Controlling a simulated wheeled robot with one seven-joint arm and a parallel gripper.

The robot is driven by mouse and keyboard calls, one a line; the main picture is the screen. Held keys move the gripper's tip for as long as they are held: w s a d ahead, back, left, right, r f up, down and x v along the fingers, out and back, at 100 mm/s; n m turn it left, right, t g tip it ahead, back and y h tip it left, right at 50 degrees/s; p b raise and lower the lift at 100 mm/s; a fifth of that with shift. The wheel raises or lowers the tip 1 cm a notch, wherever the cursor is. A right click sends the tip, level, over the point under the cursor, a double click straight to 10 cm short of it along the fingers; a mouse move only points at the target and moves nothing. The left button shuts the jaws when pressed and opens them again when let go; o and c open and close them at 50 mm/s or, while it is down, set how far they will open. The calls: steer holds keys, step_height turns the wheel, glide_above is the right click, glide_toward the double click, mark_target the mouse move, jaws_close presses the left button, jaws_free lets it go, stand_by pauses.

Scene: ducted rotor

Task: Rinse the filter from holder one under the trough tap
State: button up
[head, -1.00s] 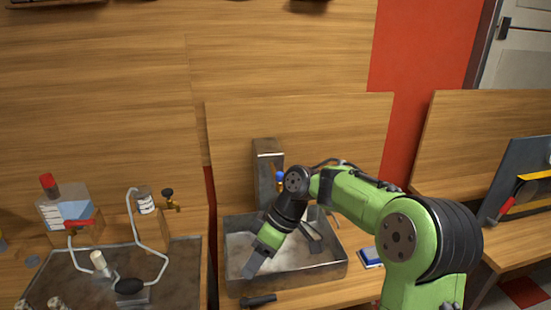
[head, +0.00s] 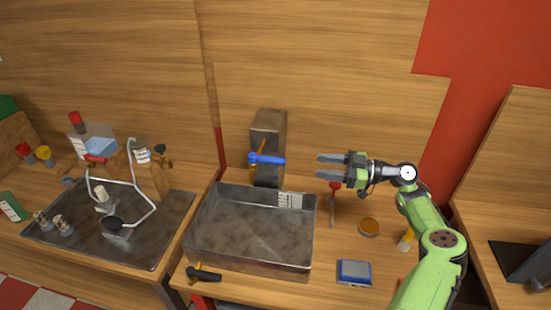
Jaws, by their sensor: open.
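The metal trough (head: 212,240) stands on the wooden bench and looks empty. Behind it a grey block (head: 268,128) carries the tap, with a brass body and a blue lever (head: 270,160) pointing right. My gripper (head: 320,167) is open and empty, fingers pointing left, a short gap right of the lever. On the left bench, a white cylinder (head: 101,196) stands by bent tubing, and two small pale pieces (head: 51,221) stand at its left. I cannot tell which of these is holder one or its filter.
A red-handled tool (head: 334,200), an amber dish (head: 369,227) and a blue-edged pad (head: 354,272) lie right of the trough. A black-handled tool (head: 204,274) lies in front. The left bench holds a dark tray (head: 165,225) and a brass tap (head: 162,154).

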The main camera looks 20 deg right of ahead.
mark_target(273, 163)
steer(key=p+x, duration=0.1)
steer(key=x, duration=1.4)
jaws_close()
